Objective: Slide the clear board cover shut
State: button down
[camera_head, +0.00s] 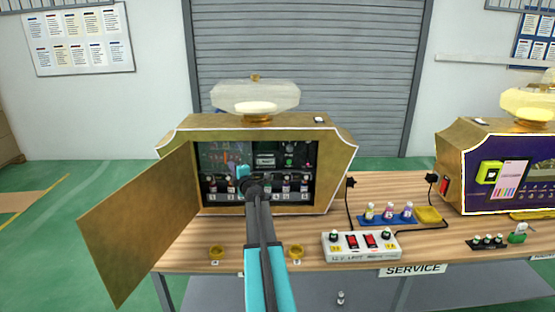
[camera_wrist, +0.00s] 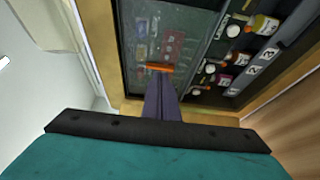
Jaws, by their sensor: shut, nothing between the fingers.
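The clear board cover (camera_head: 222,156) shows as a greenish see-through panel over the left part of the open cabinet's inside; its edges are hard to make out. In the wrist view the cover (camera_wrist: 138,35) lies over a dark board with a red part behind it. My gripper (camera_head: 243,172) reaches into the cabinet opening, partly hidden by my arm. In the wrist view its fingers (camera_wrist: 160,72) are together and empty, pointing at the cover's lower area. A small orange piece shows at the fingertips; I cannot tell whether they touch the cover.
The gold cabinet (camera_head: 338,170) has its door (camera_head: 140,225) swung open to the left. Several small bottles (camera_head: 285,186) stand in a row inside, below the board. A white power strip (camera_head: 360,245) and a blue bottle tray (camera_head: 386,219) stand on the wooden table (camera_head: 215,258) to the right.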

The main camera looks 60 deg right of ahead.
jog(key=v, duration=0.3)
jog(key=shift+s+a, duration=0.1)
jog(key=shift+a, duration=0.25)
dwell(0.3)
